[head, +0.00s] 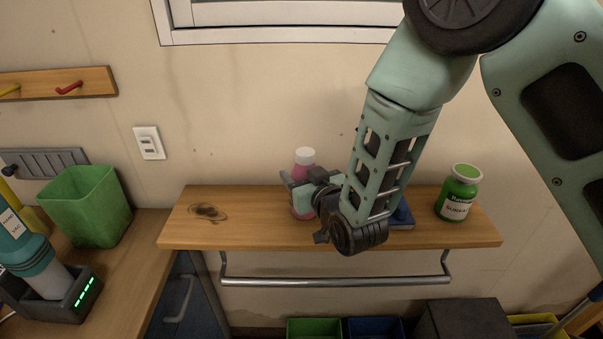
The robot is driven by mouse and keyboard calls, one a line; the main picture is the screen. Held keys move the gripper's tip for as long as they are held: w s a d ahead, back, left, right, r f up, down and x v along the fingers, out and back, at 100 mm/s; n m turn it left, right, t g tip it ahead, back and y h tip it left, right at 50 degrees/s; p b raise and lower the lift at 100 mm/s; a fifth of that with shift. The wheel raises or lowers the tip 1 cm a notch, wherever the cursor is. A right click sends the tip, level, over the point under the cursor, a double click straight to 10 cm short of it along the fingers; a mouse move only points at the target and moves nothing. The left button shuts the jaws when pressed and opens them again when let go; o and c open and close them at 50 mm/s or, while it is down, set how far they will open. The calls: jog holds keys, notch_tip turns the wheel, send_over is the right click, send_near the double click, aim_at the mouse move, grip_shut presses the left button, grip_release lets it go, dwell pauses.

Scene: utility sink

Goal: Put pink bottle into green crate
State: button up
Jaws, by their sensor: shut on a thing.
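The pink bottle (301,172) with a white cap stands upright at the wooden shelf (255,228), left of the shelf's middle. My gripper (299,190) is shut on the bottle's body, reaching in from the right. The jaws hide the middle of the bottle, and I cannot tell whether its base touches the shelf. A green open-topped bin (86,212) stands on the wooden counter at the left. Another green crate (314,328) shows low down below the shelf, cut off by the bottom edge.
A green jar (458,193) stands at the shelf's right end. A blue item (402,215) lies partly hidden behind my arm. A metal rail (335,282) runs under the shelf. A blue crate (376,329) is below. The shelf's left part is clear except for a dark stain.

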jog(key=shift+f+b, duration=0.2)
jog(key=shift+b, duration=0.1)
jog(key=o, duration=1)
jog(key=shift+r, duration=0.1)
jog(key=shift+c, duration=0.2)
jog(key=shift+r, duration=0.1)
jog(key=shift+s, duration=0.15)
jog(key=p+v, duration=0.5)
jog(key=v, duration=0.6)
jog(key=shift+s+d+p, duration=0.2)
jog(key=shift+s+p, duration=0.1)
